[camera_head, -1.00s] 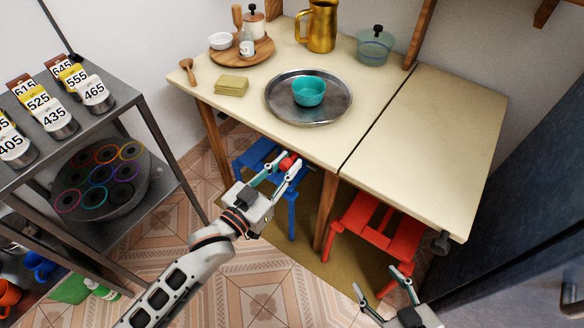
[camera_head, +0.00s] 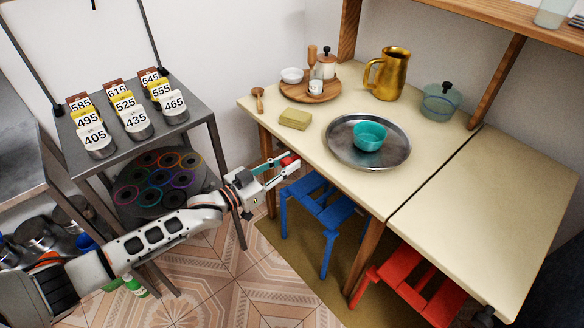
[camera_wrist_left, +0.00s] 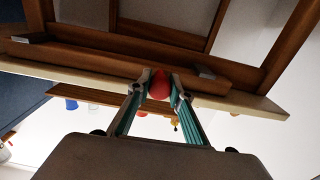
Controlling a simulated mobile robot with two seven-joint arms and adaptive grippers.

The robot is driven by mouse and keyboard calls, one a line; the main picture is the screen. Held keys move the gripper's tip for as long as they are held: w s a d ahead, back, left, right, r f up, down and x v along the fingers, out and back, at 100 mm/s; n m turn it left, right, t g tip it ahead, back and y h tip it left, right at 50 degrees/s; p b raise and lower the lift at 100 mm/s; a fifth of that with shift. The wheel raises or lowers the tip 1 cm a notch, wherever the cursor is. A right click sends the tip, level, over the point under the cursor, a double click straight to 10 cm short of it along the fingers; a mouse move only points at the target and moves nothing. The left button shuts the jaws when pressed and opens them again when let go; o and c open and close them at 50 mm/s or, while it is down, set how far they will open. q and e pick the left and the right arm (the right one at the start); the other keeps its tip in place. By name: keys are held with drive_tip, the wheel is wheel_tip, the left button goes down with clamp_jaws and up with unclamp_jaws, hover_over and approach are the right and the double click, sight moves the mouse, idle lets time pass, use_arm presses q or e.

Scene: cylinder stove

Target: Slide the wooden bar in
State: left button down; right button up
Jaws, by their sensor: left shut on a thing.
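My left gripper (camera_head: 285,164) is at the front edge of the table, toward its left end. It is shut on a red knob (camera_head: 289,160). In the left wrist view the knob (camera_wrist_left: 159,85) sits between the fingertips (camera_wrist_left: 157,88). A brown wooden length, seemingly the wooden bar (camera_wrist_left: 110,55), runs across behind the knob along the table's underside. Whether the knob is fixed to it cannot be told. In the head view the bar is hidden beneath the tabletop (camera_head: 440,225). My right gripper is out of view.
A blue stool (camera_head: 325,208) and a red stool (camera_head: 402,277) stand under the table. A metal tray (camera_head: 340,150) with a teal bowl (camera_head: 369,135) is on top.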

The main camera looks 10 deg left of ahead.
use_arm(q)
drive_tip(key=shift+w+a+r, duration=0.15)
drive_tip(key=shift+w+a, duration=0.05)
drive_tip(key=shift+a, duration=0.1)
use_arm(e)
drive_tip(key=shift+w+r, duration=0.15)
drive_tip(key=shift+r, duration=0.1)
use_arm(q)
drive_tip(key=c, duration=1.8)
unclamp_jaws()
drive_tip(key=shift+c, duration=0.2)
drive_tip(key=shift+o, duration=0.3)
drive_tip(key=v, duration=1.2)
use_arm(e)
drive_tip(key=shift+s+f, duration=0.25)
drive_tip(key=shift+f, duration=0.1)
use_arm(q)
drive_tip(key=shift+d, duration=0.1)
